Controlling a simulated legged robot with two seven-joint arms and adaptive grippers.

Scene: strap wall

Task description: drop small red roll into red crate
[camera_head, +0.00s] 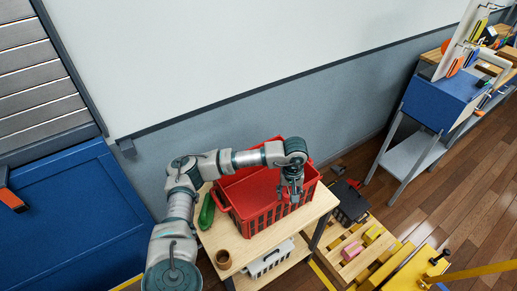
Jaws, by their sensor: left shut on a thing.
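The red crate (241,190) stands on a small wooden-topped table, its slotted side facing the front right. My left arm reaches in from the left over the crate. My left gripper (292,197) points down at the crate's right part, by the near right wall. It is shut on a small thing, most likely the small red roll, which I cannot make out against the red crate. Whether gripper or roll touches the crate cannot be told. My right gripper is out of view.
On the table (270,238), a green cucumber-like thing (207,212) lies left of the crate and a brown cup (223,259) stands in front. A white basket (270,259) is on the shelf below. A black crate (350,203) and pallet (352,262) are to the right.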

